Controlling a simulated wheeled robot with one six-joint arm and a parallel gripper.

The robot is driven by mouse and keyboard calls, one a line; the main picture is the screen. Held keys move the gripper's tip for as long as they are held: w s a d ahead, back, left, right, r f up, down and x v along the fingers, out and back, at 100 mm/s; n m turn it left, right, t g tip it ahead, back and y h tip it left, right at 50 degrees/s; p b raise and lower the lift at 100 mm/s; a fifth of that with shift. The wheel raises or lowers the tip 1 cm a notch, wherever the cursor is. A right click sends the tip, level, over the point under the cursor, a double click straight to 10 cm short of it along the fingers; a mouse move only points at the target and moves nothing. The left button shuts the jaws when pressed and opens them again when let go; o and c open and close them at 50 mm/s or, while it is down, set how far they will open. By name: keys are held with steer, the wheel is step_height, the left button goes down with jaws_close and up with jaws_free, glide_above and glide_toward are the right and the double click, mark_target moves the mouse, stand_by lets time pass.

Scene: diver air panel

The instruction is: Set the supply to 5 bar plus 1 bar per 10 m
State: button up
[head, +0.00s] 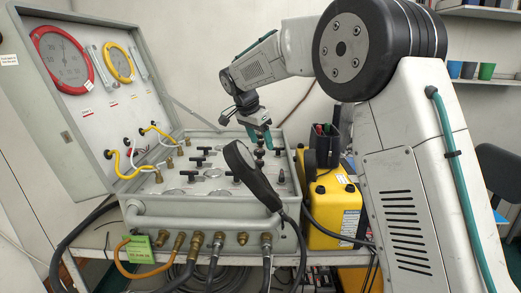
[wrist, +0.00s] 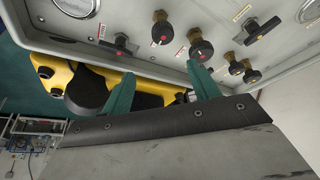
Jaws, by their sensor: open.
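The grey air panel (head: 190,207) is an open case with several dark knobs and black-handled valves on its face. My gripper (head: 259,136) has teal fingers pointing down over the right part of the panel, near a column of dark knobs (head: 260,153). In the wrist view my gripper (wrist: 160,70) is open, its fingers apart with nothing between them. A black knob with a red centre (wrist: 200,48) on a brass stem is just beyond the right fingertip. Another such knob (wrist: 162,30) is farther up. The lid holds a red-rimmed gauge (head: 62,60) and a yellow-rimmed gauge (head: 118,62); readings are too small to tell.
A black round device (head: 240,160) with a handle and cable rests over the panel front. A yellow case (head: 332,205) stands close on the right. Yellow and white hoses (head: 122,165) cross the left side. A green note (head: 137,250) hangs in front.

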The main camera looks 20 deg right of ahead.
steer(key=w+d+f+n+y, duration=0.1)
steer(key=d+n+y, duration=0.1)
steer(key=d, duration=0.3)
steer(key=n+t+y, duration=0.2)
steer(key=n+y, duration=0.3)
steer(key=n, duration=1.5)
glide_toward(261, 150)
steer(key=f, duration=0.2)
steer(key=x, duration=0.6)
steer(key=shift+w+a+f, duration=0.15)
steer(key=shift+w+a, duration=0.2)
steer(key=shift+a, duration=0.1)
steer(key=shift+m, duration=0.3)
steer(key=c, duration=1)
